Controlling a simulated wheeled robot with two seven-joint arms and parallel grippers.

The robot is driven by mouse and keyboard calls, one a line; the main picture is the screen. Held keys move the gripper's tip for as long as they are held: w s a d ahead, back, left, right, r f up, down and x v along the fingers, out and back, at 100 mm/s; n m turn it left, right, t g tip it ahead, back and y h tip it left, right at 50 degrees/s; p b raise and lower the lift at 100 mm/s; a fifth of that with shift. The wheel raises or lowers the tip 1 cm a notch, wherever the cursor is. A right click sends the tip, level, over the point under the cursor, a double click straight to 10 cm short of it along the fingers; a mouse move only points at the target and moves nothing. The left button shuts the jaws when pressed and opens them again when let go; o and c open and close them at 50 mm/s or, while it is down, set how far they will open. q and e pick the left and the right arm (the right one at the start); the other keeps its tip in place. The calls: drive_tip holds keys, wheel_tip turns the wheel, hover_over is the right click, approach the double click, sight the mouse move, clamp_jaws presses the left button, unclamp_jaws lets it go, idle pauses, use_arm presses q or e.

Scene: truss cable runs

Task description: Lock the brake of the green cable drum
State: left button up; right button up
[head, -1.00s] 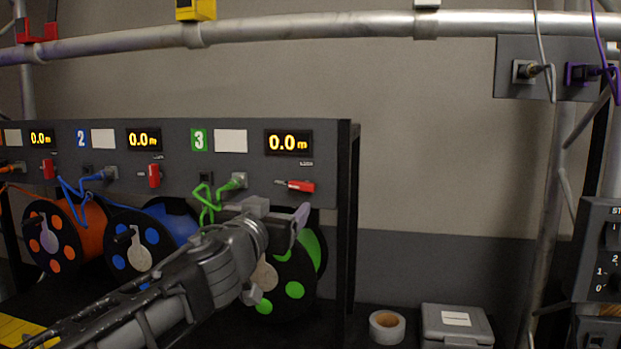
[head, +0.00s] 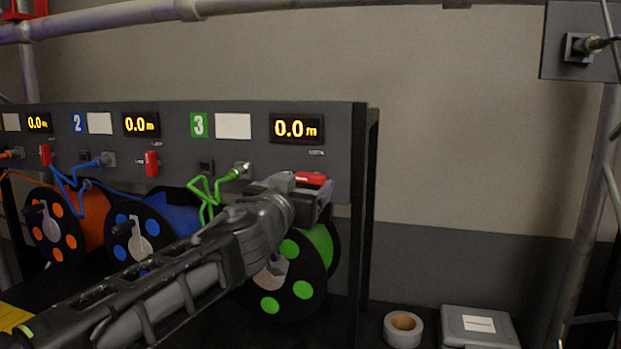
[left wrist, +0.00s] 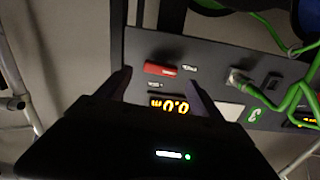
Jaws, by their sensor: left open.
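The green cable drum (head: 320,245) sits under panel section 3, black-flanged with green spots and partly hidden by my left arm. A red lever (head: 311,177) on the panel below the right end of the 0.0 m display lies roughly horizontal. My left gripper (head: 318,192) is in front of it and hides part of it. In the left wrist view the red lever (left wrist: 160,69) shows just beyond the open fingers (left wrist: 162,92), roughly between their tips. I cannot tell whether they touch it. My right gripper is not in view.
The green cable (head: 205,192) loops from its plug just left of my gripper. Blue (head: 180,220) and orange (head: 92,225) drums stand to the left; their red levers hang upright. A tape roll (head: 403,329) and a grey case (head: 480,326) lie at lower right.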

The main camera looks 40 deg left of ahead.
sight(309, 179)
use_arm(q)
drive_tip(key=x, duration=0.6)
drive_tip(key=shift+s, duration=0.1)
drive_tip(key=shift+c, duration=0.5)
drive_tip(key=c, duration=1.3)
